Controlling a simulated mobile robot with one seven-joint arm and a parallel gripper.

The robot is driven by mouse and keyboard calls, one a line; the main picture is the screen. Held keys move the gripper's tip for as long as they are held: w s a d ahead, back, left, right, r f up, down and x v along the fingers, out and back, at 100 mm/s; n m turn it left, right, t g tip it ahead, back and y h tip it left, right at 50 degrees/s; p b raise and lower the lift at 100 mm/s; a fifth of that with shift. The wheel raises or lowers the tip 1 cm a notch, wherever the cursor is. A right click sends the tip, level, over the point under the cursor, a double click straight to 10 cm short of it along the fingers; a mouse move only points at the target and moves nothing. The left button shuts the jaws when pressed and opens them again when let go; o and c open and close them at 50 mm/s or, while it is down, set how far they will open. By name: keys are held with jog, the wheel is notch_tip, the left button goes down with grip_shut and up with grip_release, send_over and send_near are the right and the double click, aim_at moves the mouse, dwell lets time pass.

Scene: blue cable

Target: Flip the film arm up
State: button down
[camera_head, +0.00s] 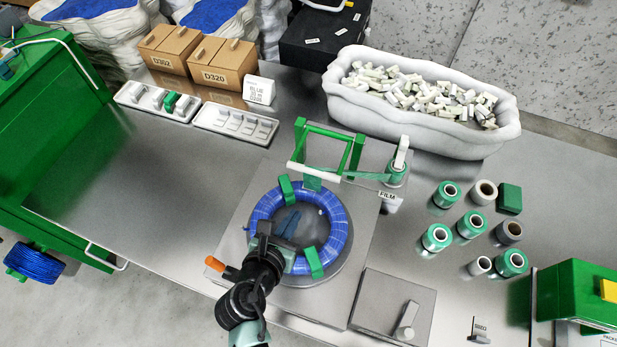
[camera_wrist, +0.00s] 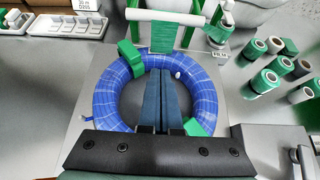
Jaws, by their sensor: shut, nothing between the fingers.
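The film arm is a green frame (camera_head: 325,150) with a white roller bar (camera_head: 314,172) along its near edge, at the far side of the blue cable coil (camera_head: 337,222). In the wrist view the roller bar (camera_wrist: 165,17) lies across the top, just beyond the coil (camera_wrist: 105,97). A film roll (camera_head: 397,170) stands at the right of the frame, by a FILM label. My gripper (camera_head: 287,222) is over the middle of the coil, short of the roller bar and apart from it. Its two dark fingers (camera_wrist: 161,85) are together and hold nothing.
Green clips (camera_head: 314,262) sit on the coil. Several green and white rolls (camera_head: 436,238) stand at the right. A large white bin (camera_head: 420,130) of small pieces is behind. Cartons (camera_head: 222,65) and white trays (camera_head: 235,122) are at back left. The left tabletop is clear.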

jog(key=b+x, duration=0.1)
jog(key=x, duration=0.9)
jog(key=shift+w+d, duration=0.1)
jog(key=shift+w, duration=0.2)
notch_tip(320, 180, up, 4)
jog(key=shift+w+r+p, duration=0.1)
jog(key=shift+w+p, duration=0.05)
jog(key=shift+p, duration=0.85)
jog(key=shift+r, duration=0.1)
jog(key=r+p, duration=0.1)
jog(key=p, duration=0.1)
jog(key=shift+g+p, duration=0.3)
